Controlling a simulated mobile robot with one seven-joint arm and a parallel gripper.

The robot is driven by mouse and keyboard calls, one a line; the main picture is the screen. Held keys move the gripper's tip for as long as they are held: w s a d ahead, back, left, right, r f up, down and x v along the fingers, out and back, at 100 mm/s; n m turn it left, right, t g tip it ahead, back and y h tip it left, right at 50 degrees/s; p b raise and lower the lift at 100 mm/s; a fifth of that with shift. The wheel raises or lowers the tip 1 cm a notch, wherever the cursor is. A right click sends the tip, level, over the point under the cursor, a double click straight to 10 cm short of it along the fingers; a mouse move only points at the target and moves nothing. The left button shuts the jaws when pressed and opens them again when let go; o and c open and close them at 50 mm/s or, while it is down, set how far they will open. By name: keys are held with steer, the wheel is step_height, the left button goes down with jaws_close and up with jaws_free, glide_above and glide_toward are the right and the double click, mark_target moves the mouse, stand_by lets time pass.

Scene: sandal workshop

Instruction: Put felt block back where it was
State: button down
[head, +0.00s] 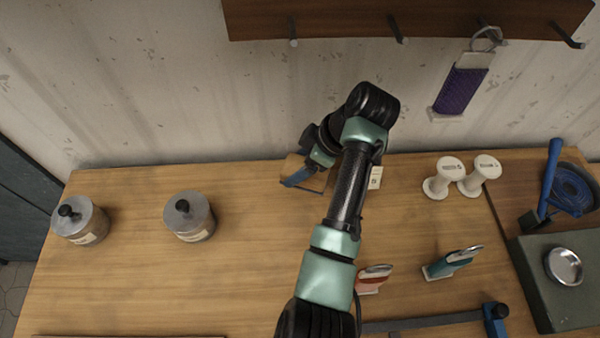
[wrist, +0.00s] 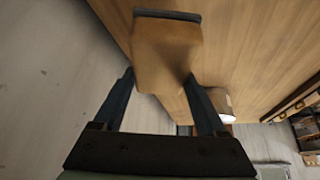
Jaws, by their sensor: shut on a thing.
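The felt block (wrist: 165,52) is a tan, wood-like block with a dark grey layer along its far edge in the wrist view. My gripper (wrist: 160,82) is shut on it, with one dark finger on each side. In the head view my gripper (head: 305,182) is near the back edge of the workbench, left of centre. Only a tan bit of the block (head: 291,164) shows there, and my arm hides much of that area. I cannot tell whether the block touches the bench.
Two lidded grey tins (head: 190,217) stand at left on the workbench (head: 130,270). A small pale card (head: 376,177) is right of my gripper, then two white spools (head: 442,178). A purple item (head: 460,90) hangs from the hook rail.

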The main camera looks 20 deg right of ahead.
mark_target(327, 173)
step_height(327, 173, down, 5)
jaws_free()
stand_by(0.3)
steer(key=p+v, duration=0.1)
steer(key=v, duration=1)
steer(key=shift+r, duration=0.15)
steer(key=shift+s+d+r+p, duration=0.1)
steer(key=shift+d+r+p, duration=0.15)
steer(key=shift+r+p, duration=0.15)
steer(key=shift+f, duration=0.1)
